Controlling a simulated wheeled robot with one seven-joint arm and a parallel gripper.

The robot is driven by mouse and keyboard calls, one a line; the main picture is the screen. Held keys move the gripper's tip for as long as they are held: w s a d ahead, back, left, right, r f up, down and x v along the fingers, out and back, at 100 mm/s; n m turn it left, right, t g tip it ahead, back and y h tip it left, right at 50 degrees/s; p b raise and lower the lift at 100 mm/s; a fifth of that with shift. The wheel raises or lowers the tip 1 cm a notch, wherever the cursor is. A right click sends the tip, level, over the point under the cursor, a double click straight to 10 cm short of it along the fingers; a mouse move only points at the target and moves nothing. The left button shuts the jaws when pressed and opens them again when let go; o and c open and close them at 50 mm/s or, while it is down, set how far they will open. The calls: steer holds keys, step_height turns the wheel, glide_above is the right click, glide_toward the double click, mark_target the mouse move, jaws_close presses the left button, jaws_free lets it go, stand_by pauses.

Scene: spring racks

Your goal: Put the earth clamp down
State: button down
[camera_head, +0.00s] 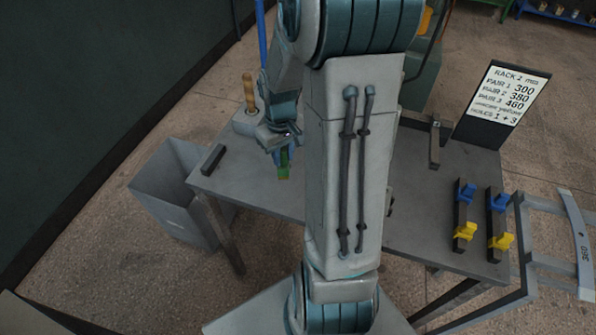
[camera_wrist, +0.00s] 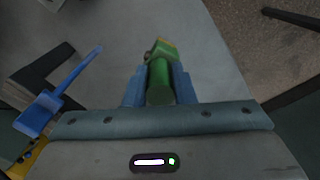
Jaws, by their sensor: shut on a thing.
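The earth clamp (camera_wrist: 160,80), a green piece with a rounded grip, is held between the blue fingers of my gripper (camera_wrist: 157,88) in the wrist view. In the head view a bit of its green (camera_head: 284,170) shows below my gripper (camera_head: 283,155), over the left part of the grey table (camera_head: 240,180). My gripper is shut on it. I cannot tell whether the clamp touches the table top. My arm hides the middle of the table in the head view.
A black bar (camera_head: 213,159) lies at the table's left edge. A wooden-handled tool (camera_head: 249,93) stands at the back. Two dark bars with blue and yellow clamps (camera_head: 464,215) (camera_head: 498,220) are at the right. A sign (camera_head: 504,95) stands behind; a grey bin (camera_head: 165,190) is at left.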

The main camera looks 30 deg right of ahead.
mark_target(284, 168)
steer(key=shift+f, duration=2.65)
steer(key=shift+f, duration=0.15)
steer(key=c, duration=1.2)
jaws_free()
